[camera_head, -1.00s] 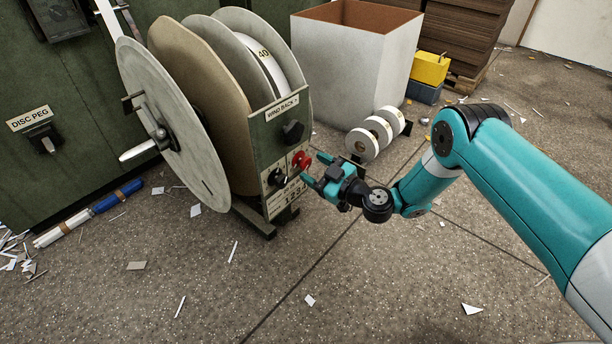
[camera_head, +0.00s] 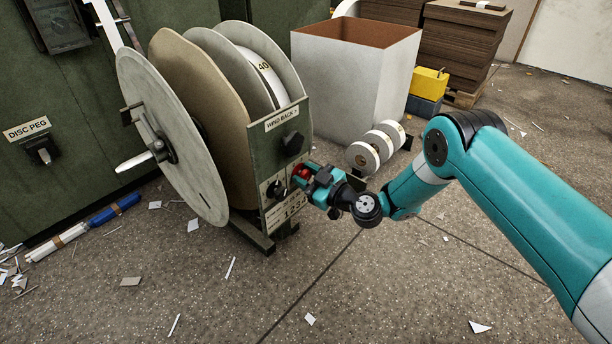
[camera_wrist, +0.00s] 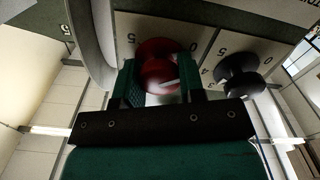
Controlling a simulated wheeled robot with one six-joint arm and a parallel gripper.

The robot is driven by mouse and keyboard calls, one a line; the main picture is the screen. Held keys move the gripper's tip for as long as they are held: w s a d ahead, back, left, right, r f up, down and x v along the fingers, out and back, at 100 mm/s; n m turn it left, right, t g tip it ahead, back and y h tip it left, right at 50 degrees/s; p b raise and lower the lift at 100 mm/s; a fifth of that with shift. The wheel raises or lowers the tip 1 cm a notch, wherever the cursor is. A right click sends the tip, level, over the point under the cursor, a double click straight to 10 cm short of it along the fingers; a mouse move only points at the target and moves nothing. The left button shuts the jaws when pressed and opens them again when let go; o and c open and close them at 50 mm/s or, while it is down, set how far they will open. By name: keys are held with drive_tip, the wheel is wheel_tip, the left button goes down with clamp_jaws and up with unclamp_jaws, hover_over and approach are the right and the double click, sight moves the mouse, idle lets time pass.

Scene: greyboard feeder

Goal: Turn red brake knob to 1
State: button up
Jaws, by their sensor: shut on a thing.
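The red brake knob (camera_head: 302,171) is on the lower right of the reel stand's panel (camera_head: 272,150). In the wrist view the red knob (camera_wrist: 160,70) sits between the two teal fingers, with a pale pointer mark on it pointing to the right. My gripper (camera_head: 307,177) is at the panel; it also shows in the wrist view (camera_wrist: 159,80), shut on the red knob. Part of the knob's dial is hidden behind the knob and fingers, so I cannot tell which number it points at. A black knob (camera_wrist: 238,75) with its own numbers is beside it.
Another black knob (camera_head: 292,143) is above on the panel, under the "WIND BACK" label. Large discs (camera_head: 172,135) rise left of the panel. White rolls (camera_head: 376,148) and a large open box (camera_head: 352,90) stand behind my gripper. The floor in front is clear apart from scraps.

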drive_tip(key=shift+m, duration=0.3)
drive_tip(key=m+p, duration=0.2)
drive_tip(key=m, duration=0.2)
drive_tip(key=shift+m, duration=0.3)
drive_tip(key=shift+f+m+p, duration=0.1)
drive_tip(key=shift+m+p, duration=0.6)
drive_tip(key=shift+m, duration=1.6)
drive_tip(key=o, duration=0.9)
drive_tip(key=shift+d, duration=0.15)
